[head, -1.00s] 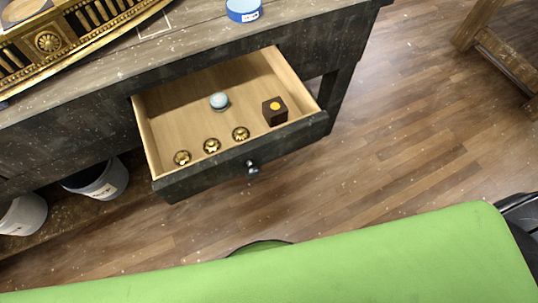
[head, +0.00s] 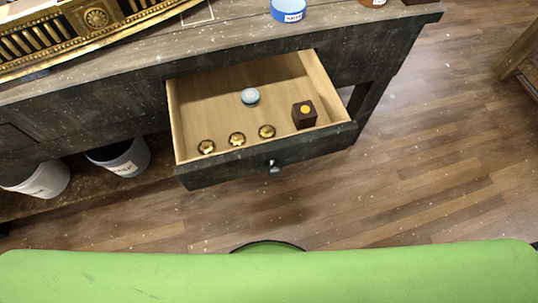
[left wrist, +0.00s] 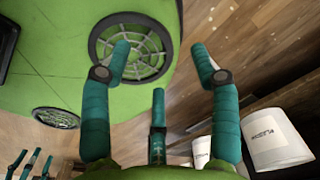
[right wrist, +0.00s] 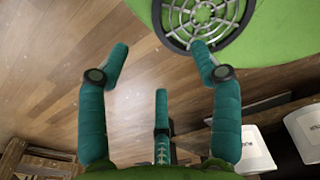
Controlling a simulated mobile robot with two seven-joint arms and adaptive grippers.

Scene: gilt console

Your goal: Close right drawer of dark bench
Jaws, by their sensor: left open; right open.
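The dark bench (head: 130,95) runs across the top of the head view. Its right drawer (head: 222,173) is pulled out, with a dark front and a round dark knob (head: 274,168). Inside lie several gold ornaments (head: 237,139), a pale blue round item (head: 250,96) and a dark brown box (head: 304,114) with a yellow dot. Neither gripper shows in the head view. My left gripper (left wrist: 160,57) is open and empty, beside my green base. My right gripper (right wrist: 160,58) is open and empty above the wood floor. The drawer is not seen in either wrist view.
White and grey buckets (head: 121,158) stand on the bench's lower shelf at left. A blue tin (head: 288,10) and a gilt piece (head: 70,25) sit on the bench top. The floor (head: 430,170) right of the drawer is clear.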

